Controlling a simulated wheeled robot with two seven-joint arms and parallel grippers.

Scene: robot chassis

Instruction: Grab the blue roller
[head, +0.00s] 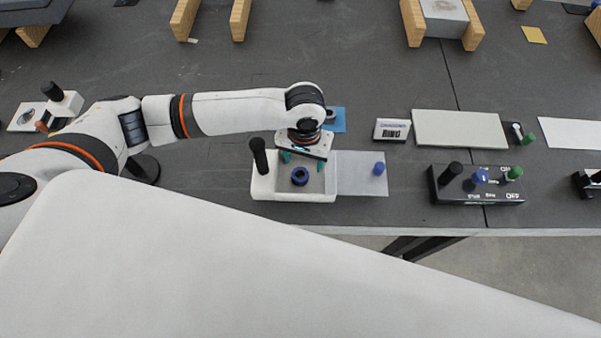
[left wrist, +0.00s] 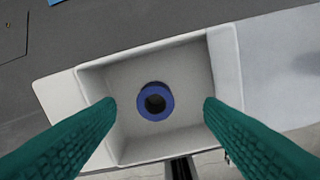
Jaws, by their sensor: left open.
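The blue roller (head: 300,176) is a short dark blue ring with a hole in its middle. It lies inside a white open tray (head: 262,187) near the front edge of the table. In the left wrist view the roller (left wrist: 155,101) sits on the floor of the tray (left wrist: 60,93), clear of its walls. My left gripper (head: 303,156) is above the tray, pointing down. Its green fingers (left wrist: 160,118) are spread wide on either side of the roller in that view, and nothing is between them. My right gripper is not in view.
A black post (head: 259,155) stands at the tray's left end. A black block (head: 476,190) with several knobs is further right. The dark table behind has free room.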

